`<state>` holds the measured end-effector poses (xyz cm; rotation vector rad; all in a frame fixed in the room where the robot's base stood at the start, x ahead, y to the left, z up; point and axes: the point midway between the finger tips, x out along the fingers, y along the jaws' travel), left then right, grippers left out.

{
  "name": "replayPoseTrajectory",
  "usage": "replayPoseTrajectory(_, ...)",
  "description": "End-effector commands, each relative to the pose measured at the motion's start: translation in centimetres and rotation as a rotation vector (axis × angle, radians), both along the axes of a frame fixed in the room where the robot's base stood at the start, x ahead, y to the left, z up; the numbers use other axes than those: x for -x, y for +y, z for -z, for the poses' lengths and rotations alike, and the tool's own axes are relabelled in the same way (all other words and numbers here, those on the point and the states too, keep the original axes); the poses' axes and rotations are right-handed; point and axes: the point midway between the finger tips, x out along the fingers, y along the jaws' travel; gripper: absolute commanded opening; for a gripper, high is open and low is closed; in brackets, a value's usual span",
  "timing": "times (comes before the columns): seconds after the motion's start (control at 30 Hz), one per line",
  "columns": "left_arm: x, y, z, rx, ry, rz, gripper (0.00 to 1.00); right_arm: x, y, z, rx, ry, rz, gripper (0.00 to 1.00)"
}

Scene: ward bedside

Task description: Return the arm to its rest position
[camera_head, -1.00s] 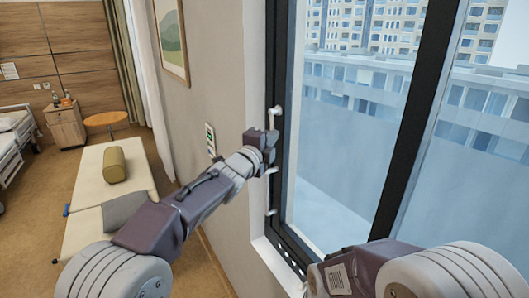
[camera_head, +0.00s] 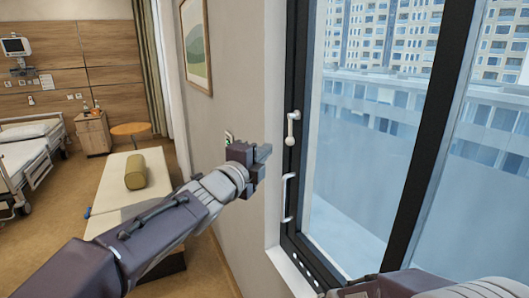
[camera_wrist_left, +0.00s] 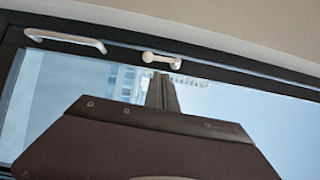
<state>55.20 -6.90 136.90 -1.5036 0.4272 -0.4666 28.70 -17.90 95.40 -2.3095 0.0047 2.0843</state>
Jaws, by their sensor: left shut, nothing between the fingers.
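My left arm reaches in from the lower left in the head view. Its gripper (camera_head: 262,153) is shut and empty, in front of the wall just left of the dark window frame. In the left wrist view the shut fingers (camera_wrist_left: 160,92) point toward the window. A white window latch (camera_head: 292,128) and a white pull handle (camera_head: 288,198) sit on the frame, apart from the gripper. The wrist view also shows the pull handle (camera_wrist_left: 65,39) and the latch (camera_wrist_left: 160,58). Part of my right arm shows at the lower right; its gripper is out of view.
The closed-looking window (camera_head: 365,150) fills the right side. A cream bench (camera_head: 118,198) with an olive bolster (camera_head: 136,172) stands left of my arm. Open floor lies at the left.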

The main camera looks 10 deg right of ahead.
Motion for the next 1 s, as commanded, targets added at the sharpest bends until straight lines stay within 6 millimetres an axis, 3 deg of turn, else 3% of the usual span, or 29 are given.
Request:
replayPoseTrajectory(0.03, -1.2, 3.2, 1.3, -0.006, 0.028, -0.063, 0.00, 0.0, 0.0, 0.0, 0.000, 0.000, 0.000, 0.36)
replayPoseTrajectory(0.07, -1.7, 5.1, 2.9, -0.006, 0.066, -0.102, 0.00, 0.0, 0.0, 0.0, 0.000, 0.000, 0.000, 0.36)
replayPoseTrajectory(0.13, -2.2, 9.5, 7.8, 0.018, 0.205, -0.206, 0.00, 0.0, 0.0, 0.0, 0.000, 0.000, 0.000, 0.36)
replayPoseTrajectory(0.27, -0.5, 16.7, 17.6, 0.152, 0.528, -0.425, 0.00, 0.0, 0.0, 0.0, 0.000, 0.000, 0.000, 0.36)
replayPoseTrajectory(0.37, 3.4, 21.2, 25.0, 0.301, 0.792, -0.617, 0.00, 0.0, 0.0, 0.0, 0.000, 0.000, 0.000, 0.36)
replayPoseTrajectory(0.4, 5.5, 22.6, 27.8, 0.368, 0.897, -0.701, 0.00, 0.0, 0.0, 0.0, 0.000, 0.000, 0.000, 0.36)
replayPoseTrajectory(0.5, 11.9, 24.9, 34.1, 0.544, 1.152, -0.927, 0.00, 0.0, 0.0, 0.0, 0.000, 0.000, 0.000, 0.36)
replayPoseTrajectory(0.6, 18.6, 25.4, 38.5, 0.707, 1.364, -1.151, 0.00, 0.0, 0.0, 0.0, 0.000, 0.000, 0.000, 0.36)
replayPoseTrajectory(0.7, 23.9, 25.0, 40.9, 0.839, 1.511, -1.354, 0.00, 0.0, 0.0, 0.0, 0.000, 0.000, 0.000, 0.36)
replayPoseTrajectory(0.77, 26.0, 24.7, 41.5, 0.918, 1.564, -1.464, 0.00, 0.0, 0.0, 0.0, 0.000, 0.000, 0.000, 0.36)
replayPoseTrajectory(1.0, 26.7, 24.6, 41.5, 1.017, 1.572, -1.560, 0.00, 0.0, 0.0, 0.0, 0.000, 0.000, 0.000, 0.36)
